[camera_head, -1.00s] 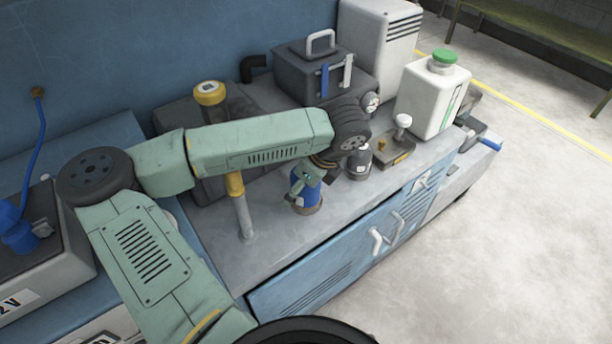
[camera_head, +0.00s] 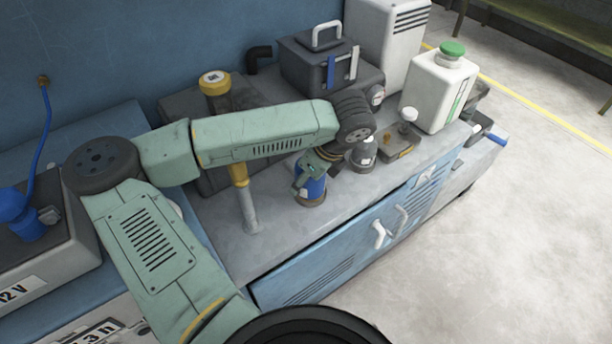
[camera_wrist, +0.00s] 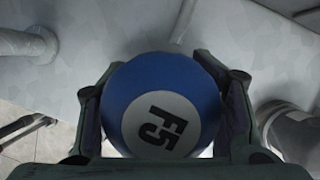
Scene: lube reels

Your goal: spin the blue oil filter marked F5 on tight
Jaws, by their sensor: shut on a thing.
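The blue oil filter (camera_wrist: 148,72) fills the middle of the wrist view, with a white round label reading F5 turned sideways. My gripper (camera_wrist: 165,105) has a finger on each side of the filter and is shut on it. In the head view the filter (camera_head: 311,188) stands upright on the bench near its front edge, on a brownish base ring (camera_head: 310,202). My gripper (camera_head: 308,176) comes down on it from above and covers part of its top. Whether the filter is seated on its thread is hidden.
A grey post with a yellow collar (camera_head: 241,185) stands left of the filter. A dark cylinder (camera_head: 364,155) stands close on the right. Behind are a dark box (camera_head: 310,75) and a white jug with a green cap (camera_head: 437,92). Bare bench lies in front of the post.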

